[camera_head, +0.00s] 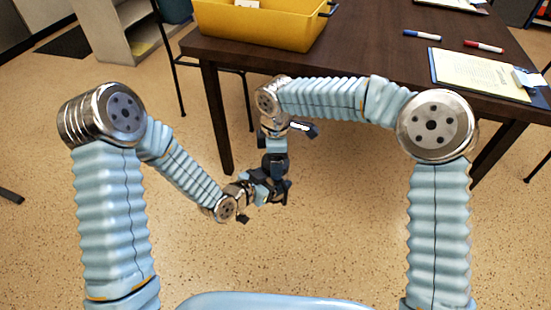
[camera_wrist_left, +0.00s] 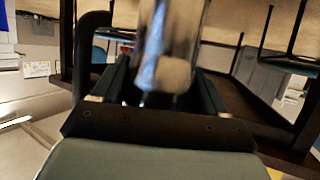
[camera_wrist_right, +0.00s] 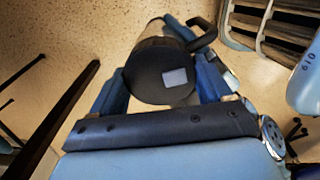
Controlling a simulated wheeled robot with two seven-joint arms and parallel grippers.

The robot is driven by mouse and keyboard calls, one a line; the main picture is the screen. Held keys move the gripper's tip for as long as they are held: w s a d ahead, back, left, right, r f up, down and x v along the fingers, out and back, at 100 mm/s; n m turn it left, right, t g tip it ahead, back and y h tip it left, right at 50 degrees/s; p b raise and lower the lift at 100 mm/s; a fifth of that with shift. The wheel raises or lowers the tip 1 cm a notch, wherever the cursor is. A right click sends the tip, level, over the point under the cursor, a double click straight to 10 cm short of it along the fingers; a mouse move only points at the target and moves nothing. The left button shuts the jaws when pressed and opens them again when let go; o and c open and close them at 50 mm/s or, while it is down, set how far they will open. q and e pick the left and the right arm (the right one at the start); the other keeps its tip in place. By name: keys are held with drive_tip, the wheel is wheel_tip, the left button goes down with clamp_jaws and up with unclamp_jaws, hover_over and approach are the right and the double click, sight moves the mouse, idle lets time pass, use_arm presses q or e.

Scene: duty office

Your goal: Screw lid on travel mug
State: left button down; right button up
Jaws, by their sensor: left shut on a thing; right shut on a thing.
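My left gripper (camera_head: 266,188) reaches in from the left and is shut on the silver travel mug (camera_wrist_left: 172,45), whose shiny body stands between the fingers in the left wrist view. A dark curved handle (camera_wrist_left: 92,22) shows beside it. My right gripper (camera_head: 275,168) points down from above and is shut on the black round lid (camera_wrist_right: 160,80), which has a pale square patch on top. The mug's handle (camera_wrist_right: 204,34) shows behind the lid in the right wrist view. Lid and mug look in line; whether the threads are engaged cannot be told. In the head view the grippers mostly hide both.
Both hands are over open speckled floor (camera_head: 330,240), in front of a dark wooden table (camera_head: 365,50). On it are a yellow bin (camera_head: 255,28), a blue marker (camera_head: 422,35), a red marker (camera_head: 484,46) and a clipboard (camera_head: 470,72). Shelving (camera_head: 120,35) stands at the back left.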

drive_tip(key=shift+m, duration=0.5)
drive_tip(key=o, duration=1.1)
drive_tip(key=shift+r, duration=0.1)
drive_tip(key=shift+r, duration=2.2)
